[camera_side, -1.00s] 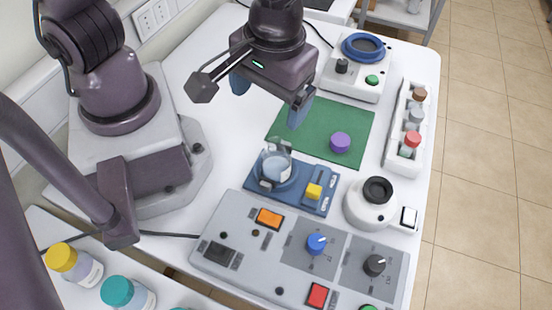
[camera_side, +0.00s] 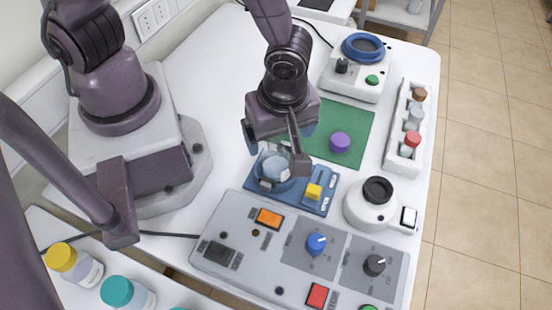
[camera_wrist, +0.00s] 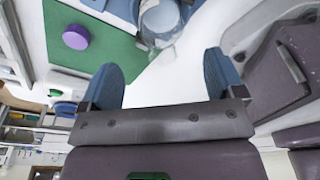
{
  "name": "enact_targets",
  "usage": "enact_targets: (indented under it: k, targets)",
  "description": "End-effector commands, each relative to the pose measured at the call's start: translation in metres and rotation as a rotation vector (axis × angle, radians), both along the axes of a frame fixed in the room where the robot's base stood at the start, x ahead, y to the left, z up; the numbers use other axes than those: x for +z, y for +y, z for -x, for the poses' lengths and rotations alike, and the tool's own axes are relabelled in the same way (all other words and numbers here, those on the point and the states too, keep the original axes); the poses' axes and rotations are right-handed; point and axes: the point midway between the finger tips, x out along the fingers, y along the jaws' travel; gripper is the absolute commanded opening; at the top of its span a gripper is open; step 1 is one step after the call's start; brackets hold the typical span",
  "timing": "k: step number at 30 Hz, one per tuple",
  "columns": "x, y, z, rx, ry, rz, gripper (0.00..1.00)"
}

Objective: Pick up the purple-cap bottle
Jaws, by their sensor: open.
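A purple cap (camera_side: 340,142) lies on the green mat (camera_side: 358,122), with no bottle seen under it; the cap also shows in the wrist view (camera_wrist: 76,37). A clear, roundish vessel with pale blue contents (camera_side: 276,168) sits in the blue holder (camera_side: 312,205). I cannot tell whether it is the cap's bottle. My gripper (camera_side: 280,141) is over the holder's far side, close to the vessel, and partly covers it in the side view. Its two blue fingers (camera_wrist: 160,82) are apart with nothing between them. The vessel shows at the top of the wrist view (camera_wrist: 160,17), beyond the fingertips.
A control panel (camera_side: 265,265) with knobs and buttons lies in front of the holder. A round white device (camera_side: 366,212) and a rack of small bottles (camera_side: 398,165) stand to the right. A blue-ringed device (camera_side: 357,88) stands behind.

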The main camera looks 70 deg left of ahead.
Motion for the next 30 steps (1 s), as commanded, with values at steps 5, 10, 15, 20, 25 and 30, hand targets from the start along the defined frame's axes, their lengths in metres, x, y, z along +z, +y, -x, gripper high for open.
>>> enact_targets:
  k: [5, 10, 15, 20, 25, 30]
  targets:
    - [-0.011, 0.002, 0.001, 0.001, 0.002, -0.001, 0.88]
    - [-0.033, 0.005, 0.003, 0.001, 0.006, -0.004, 0.88]
    - [-0.054, 0.008, 0.003, 0.000, 0.003, -0.003, 0.88]
    - [-0.061, 0.008, 0.003, -0.001, 0.001, 0.001, 0.88]
    - [-0.060, 0.008, 0.003, -0.001, 0.000, 0.001, 0.88]
    - [-0.060, 0.008, 0.003, -0.001, 0.000, 0.001, 0.53]
